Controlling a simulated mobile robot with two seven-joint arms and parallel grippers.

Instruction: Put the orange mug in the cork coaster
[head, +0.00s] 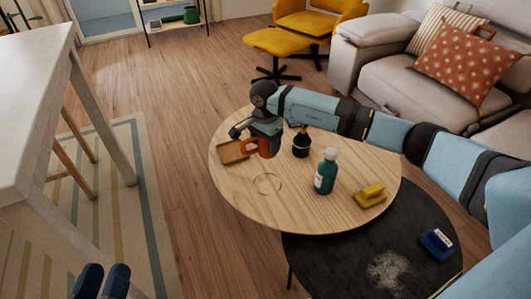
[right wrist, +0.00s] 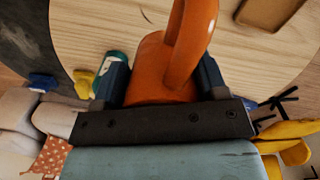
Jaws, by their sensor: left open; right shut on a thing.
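The orange mug (head: 268,148) is in my right gripper (head: 262,132), over the far left part of the round wooden table. In the right wrist view the mug (right wrist: 160,75) sits between the two dark fingers of the shut gripper (right wrist: 163,82), its handle pointing up the picture. The cork coaster (head: 231,153) is a tan square with a raised rim on the table, just left of the mug. The coaster (right wrist: 268,12) also shows at the top right of the right wrist view, apart from the mug. My left gripper (head: 101,282) is open and empty at the bottom left, away from the table.
On the wooden table (head: 300,212) stand a dark brown bottle (head: 301,144) and a green bottle (head: 325,174). A yellow object (head: 370,195) lies at its right. A lower black table (head: 340,262) holds a blue object (head: 437,243). A pale high table (head: 30,110) stands left.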

